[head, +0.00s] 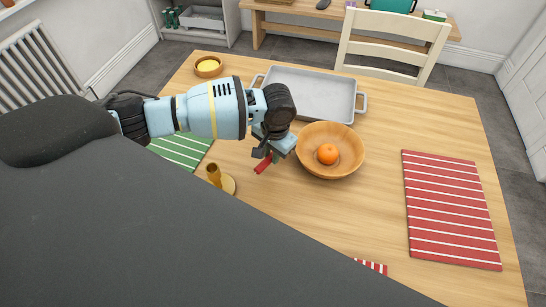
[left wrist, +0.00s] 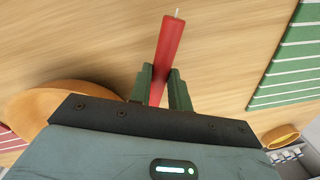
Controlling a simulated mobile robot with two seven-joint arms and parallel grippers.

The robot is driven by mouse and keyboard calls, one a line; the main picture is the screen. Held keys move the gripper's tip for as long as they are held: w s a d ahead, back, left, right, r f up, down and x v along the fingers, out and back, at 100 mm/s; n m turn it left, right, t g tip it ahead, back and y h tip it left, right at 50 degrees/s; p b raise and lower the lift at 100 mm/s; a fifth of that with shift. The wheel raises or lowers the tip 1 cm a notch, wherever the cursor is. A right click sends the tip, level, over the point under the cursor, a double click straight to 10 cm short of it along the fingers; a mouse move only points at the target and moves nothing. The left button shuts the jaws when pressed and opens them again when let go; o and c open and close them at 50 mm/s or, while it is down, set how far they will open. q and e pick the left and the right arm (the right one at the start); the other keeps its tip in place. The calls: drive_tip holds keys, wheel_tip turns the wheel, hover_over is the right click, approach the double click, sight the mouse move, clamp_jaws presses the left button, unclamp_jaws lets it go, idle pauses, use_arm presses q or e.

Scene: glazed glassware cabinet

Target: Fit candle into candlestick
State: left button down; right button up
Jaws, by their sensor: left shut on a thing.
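The red candle (head: 263,164) is gripped in my left gripper (head: 267,153) above the table, between the candlestick and the wooden bowl. In the left wrist view the candle (left wrist: 172,50) sits between the two green fingers of the left gripper (left wrist: 160,75), and its pale wick end sticks out beyond them. The brass candlestick (head: 214,174) stands on the table to the left of the candle, apart from it, with an open socket on top. My dark arm hides part of the table near it. My right gripper is not in view.
A wooden bowl (head: 345,171) with an orange (head: 327,154) stands right of the gripper. A grey tray (head: 325,92) and small yellow-filled dish (head: 209,66) lie behind. A green striped mat (head: 182,150) is left; a red striped mat (head: 450,210) is right.

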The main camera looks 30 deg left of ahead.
use_arm(q)
drive_tip(key=shift+w, duration=0.1)
drive_tip(key=shift+w+a, duration=0.1)
drive_tip(key=shift+w, duration=0.2)
drive_tip(key=shift+f+b, duration=0.3)
drive_tip(key=shift+f, duration=1.4)
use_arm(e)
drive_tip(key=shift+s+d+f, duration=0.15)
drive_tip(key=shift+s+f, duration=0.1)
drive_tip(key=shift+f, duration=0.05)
use_arm(q)
drive_tip(key=shift+f, duration=0.15)
drive_tip(key=c, duration=1.3)
unclamp_jaws()
drive_tip(key=r, duration=0.3)
drive_tip(key=r+p, duration=0.1)
drive_tip(key=r, duration=0.3)
drive_tip(key=d+r, duration=0.1)
drive_tip(key=r, duration=0.3)
drive_tip(key=shift+p, duration=0.3)
drive_tip(key=shift+o, duration=0.2)
drive_tip(key=shift+s+r, duration=0.1)
drive_tip(key=shift+r, duration=0.55)
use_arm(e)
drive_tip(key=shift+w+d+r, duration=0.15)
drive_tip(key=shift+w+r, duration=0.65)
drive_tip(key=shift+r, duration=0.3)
